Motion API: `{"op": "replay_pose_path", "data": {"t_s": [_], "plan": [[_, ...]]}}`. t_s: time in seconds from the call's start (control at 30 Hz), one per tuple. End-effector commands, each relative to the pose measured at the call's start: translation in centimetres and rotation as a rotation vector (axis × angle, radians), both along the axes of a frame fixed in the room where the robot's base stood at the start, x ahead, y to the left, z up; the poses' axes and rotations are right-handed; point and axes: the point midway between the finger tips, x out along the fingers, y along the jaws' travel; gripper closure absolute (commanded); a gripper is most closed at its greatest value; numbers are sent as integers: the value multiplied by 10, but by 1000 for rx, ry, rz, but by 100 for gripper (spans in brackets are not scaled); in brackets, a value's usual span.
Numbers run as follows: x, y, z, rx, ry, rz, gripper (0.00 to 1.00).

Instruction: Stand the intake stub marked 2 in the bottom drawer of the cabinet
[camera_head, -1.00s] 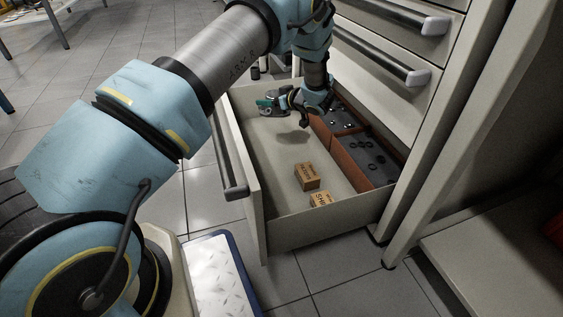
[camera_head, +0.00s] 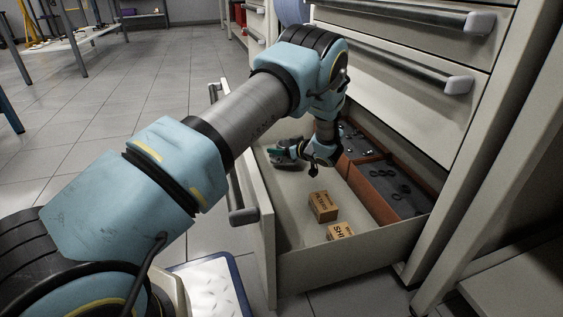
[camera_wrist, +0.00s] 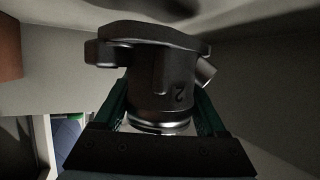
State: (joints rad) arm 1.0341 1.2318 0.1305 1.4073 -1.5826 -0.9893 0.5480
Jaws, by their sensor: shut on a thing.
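The dark intake stub marked 2 (camera_wrist: 160,80) is between the green-sided fingers of my gripper (camera_wrist: 162,120) in the wrist view. Its flange is at the far end, and the number 2 shows on its side. In the head view my gripper (camera_head: 290,152) is inside the open bottom drawer (camera_head: 300,215), toward its far left end. The stub is hard to make out there. I cannot tell whether it touches the drawer floor. The cabinet (camera_head: 400,85) stands behind the drawer.
Two small cardboard boxes (camera_head: 323,207) lie near the drawer's right end. Brown-walled bins (camera_head: 375,190) with small dark parts line its back side. Closed drawers with bar handles (camera_head: 420,75) are above. The drawer floor between my gripper and the boxes is clear.

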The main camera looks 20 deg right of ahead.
Motion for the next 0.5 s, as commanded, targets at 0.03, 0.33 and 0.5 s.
{"op": "replay_pose_path", "data": {"t_s": [0.03,0.33,0.5], "plan": [[0,0,-9,1,-1,0,100],[0,0,-30,0,-2,0,100],[0,0,-31,0,-1,0,100]]}}
